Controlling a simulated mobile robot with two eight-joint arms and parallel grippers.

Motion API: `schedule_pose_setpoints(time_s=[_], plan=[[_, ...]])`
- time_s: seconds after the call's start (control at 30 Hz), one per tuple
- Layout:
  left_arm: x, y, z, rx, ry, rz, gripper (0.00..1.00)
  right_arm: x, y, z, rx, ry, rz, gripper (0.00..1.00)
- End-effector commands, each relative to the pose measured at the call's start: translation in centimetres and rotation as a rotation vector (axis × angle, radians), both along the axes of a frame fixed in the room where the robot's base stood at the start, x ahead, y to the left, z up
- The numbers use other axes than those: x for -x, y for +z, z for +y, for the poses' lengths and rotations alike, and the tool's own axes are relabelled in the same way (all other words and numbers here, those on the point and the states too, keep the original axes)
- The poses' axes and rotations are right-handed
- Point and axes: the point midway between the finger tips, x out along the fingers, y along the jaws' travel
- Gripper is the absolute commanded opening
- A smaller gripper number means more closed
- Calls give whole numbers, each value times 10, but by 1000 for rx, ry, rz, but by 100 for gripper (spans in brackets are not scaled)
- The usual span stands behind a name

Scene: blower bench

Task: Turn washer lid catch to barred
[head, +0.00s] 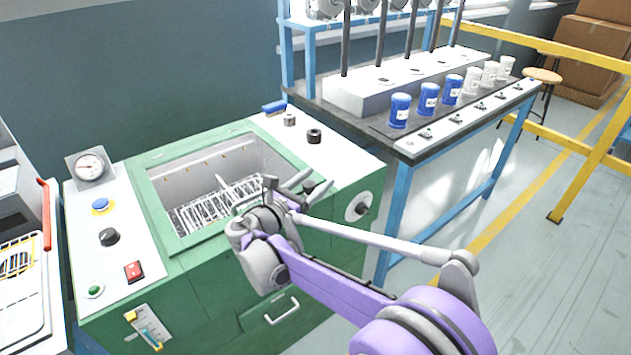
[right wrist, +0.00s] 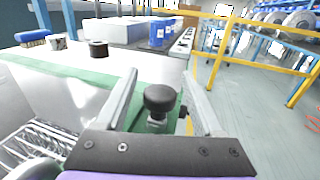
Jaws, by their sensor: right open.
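The washer (head: 240,270) is a green cabinet with a pale top and an open basin holding a wire rack (head: 215,205). A black round knob on a short metal post, which looks like the lid catch (right wrist: 160,100), stands at the basin's right front side; it also shows in the head view (head: 308,187). My right gripper (head: 311,183) is open, and its two fingers (right wrist: 160,82) stand on either side of the knob in the right wrist view, with gaps showing. The catch's exact turn and any markings cannot be made out. My left gripper is out of view.
A dial with a black handle (head: 358,206) is on the washer's front right. A blue brush (head: 274,108) and a black ring (head: 314,136) lie on the back right top. A gauge, buttons and a red switch (head: 134,271) are at left. A blue-legged bench (head: 400,150) holds several cups.

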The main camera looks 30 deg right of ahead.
Motion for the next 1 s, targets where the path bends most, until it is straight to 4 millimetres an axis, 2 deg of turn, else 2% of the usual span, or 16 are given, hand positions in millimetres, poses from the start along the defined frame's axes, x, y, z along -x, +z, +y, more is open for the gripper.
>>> schedule_pose_setpoints(time_s=[0.37,0.73,1.0], plan=[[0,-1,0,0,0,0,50,-2,0,-5,0,-1,-1,68],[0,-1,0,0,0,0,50,-2,0,-5,0,0,-1,1],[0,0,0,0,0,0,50,-1,0,-5,0,9,-1,0]])
